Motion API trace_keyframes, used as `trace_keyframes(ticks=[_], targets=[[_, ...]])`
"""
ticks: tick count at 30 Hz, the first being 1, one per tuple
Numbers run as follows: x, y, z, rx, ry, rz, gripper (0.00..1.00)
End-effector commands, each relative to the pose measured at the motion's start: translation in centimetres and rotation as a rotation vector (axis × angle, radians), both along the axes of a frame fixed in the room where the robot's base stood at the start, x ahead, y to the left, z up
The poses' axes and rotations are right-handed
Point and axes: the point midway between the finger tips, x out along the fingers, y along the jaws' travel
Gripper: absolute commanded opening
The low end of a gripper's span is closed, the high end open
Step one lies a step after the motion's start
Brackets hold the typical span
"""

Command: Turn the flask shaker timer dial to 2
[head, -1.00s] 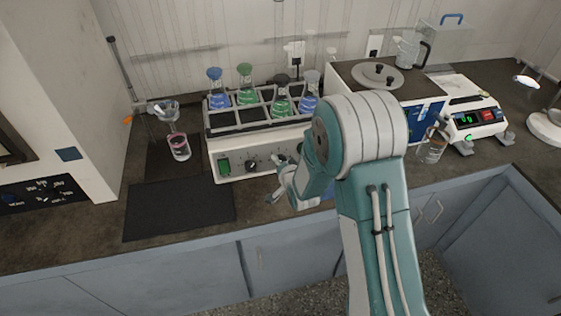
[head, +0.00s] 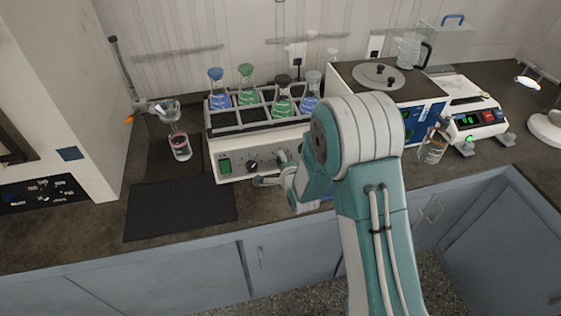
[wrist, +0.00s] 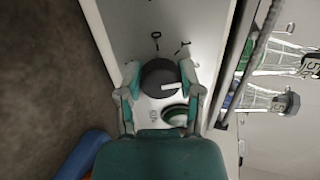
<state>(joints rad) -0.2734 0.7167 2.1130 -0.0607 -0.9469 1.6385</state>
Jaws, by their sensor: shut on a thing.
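The flask shaker (head: 228,142) stands on the counter with its white front panel facing me. Its dark round dial (wrist: 157,75) shows in the wrist view, with a white pointer line toward the picture's right. In the head view the dial (head: 252,166) is just left of my fingers. My gripper (wrist: 158,82) is shut on the dial, one finger on each side; it also shows in the head view (head: 270,170). A few dark marks are printed around the dial, but I cannot read the number at the pointer.
A green-lit switch (head: 224,167) sits left of the dial. Several flasks (head: 283,98) with blue and green liquid stand in the shaker's rack. A black mat (head: 180,208) lies on the counter at front left.

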Motion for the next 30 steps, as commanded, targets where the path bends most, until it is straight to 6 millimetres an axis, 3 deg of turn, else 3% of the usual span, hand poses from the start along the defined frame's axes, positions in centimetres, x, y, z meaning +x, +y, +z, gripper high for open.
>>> trace_keyframes(ticks=[9, 24, 25, 27, 30], targets=[[0.15, -0.42, -0.08, 0.098, 0.029, -0.048, 0.00], [0.08, -0.56, -0.21, 0.112, 0.038, -0.056, 0.00], [0.08, -0.58, -0.21, 0.112, 0.038, -0.056, 0.56], [0.06, -0.52, -0.21, 0.112, 0.038, -0.054, 0.82], [0.04, -0.38, -0.17, 0.111, 0.037, -0.052, 0.82]])
